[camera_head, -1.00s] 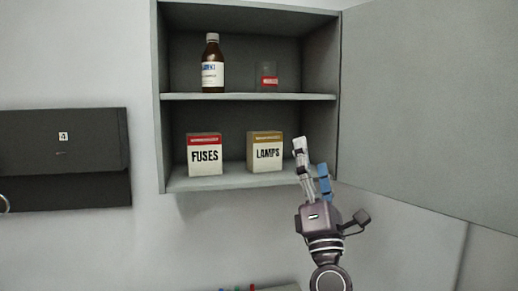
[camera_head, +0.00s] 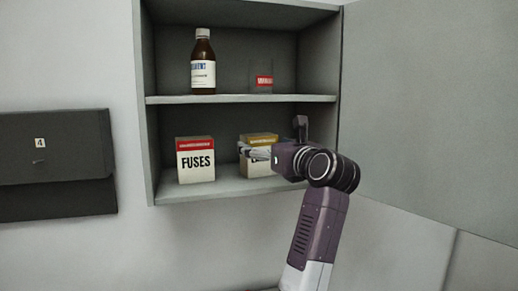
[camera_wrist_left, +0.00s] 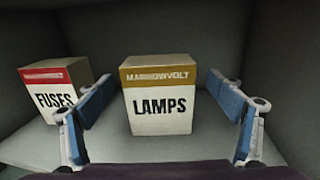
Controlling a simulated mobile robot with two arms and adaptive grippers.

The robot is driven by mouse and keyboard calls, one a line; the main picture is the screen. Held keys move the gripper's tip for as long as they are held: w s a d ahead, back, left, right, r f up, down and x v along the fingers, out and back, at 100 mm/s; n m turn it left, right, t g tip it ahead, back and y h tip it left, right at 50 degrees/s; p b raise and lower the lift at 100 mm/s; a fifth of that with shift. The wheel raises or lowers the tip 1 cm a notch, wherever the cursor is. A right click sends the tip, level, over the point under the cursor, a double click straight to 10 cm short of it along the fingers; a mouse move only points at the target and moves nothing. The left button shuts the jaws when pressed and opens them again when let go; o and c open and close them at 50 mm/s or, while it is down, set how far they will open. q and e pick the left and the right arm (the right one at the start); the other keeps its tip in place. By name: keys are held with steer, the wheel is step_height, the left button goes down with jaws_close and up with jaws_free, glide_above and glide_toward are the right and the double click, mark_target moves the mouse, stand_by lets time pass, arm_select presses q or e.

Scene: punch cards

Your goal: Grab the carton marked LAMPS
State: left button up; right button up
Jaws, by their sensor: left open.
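The LAMPS carton (camera_head: 255,171), white with a tan top band, stands upright on the lower cabinet shelf. My left gripper (camera_head: 257,153) is in front of it and hides much of its label in the head view. In the left wrist view the carton (camera_wrist_left: 158,108) faces me between the two blue-padded fingers. That gripper (camera_wrist_left: 160,92) is open, with one finger to each side of the carton and gaps visible. My right gripper is in neither view.
A red-banded FUSES carton (camera_head: 195,161) stands left of the LAMPS carton. A brown bottle (camera_head: 203,65) and a small clear glass with a red label (camera_head: 263,82) stand on the upper shelf. The open cabinet door (camera_head: 430,110) fills the right.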

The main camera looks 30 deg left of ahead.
arm_select(q)
steer(key=shift+r+p+x, duration=0.25)
steer(key=shift+p+x, duration=0.4)
steer(key=shift+x, duration=0.6)
steer(key=shift+w+a+f, duration=0.15)
steer(key=shift+a+f, duration=0.05)
steer(key=shift+a, duration=0.3)
steer(key=shift+d, duration=0.15)
steer(key=c, duration=1.2)
steer(key=shift+c, duration=0.8)
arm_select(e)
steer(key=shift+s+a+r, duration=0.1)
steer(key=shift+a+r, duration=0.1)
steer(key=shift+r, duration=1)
arm_select(q)
steer(key=shift+r, duration=0.1)
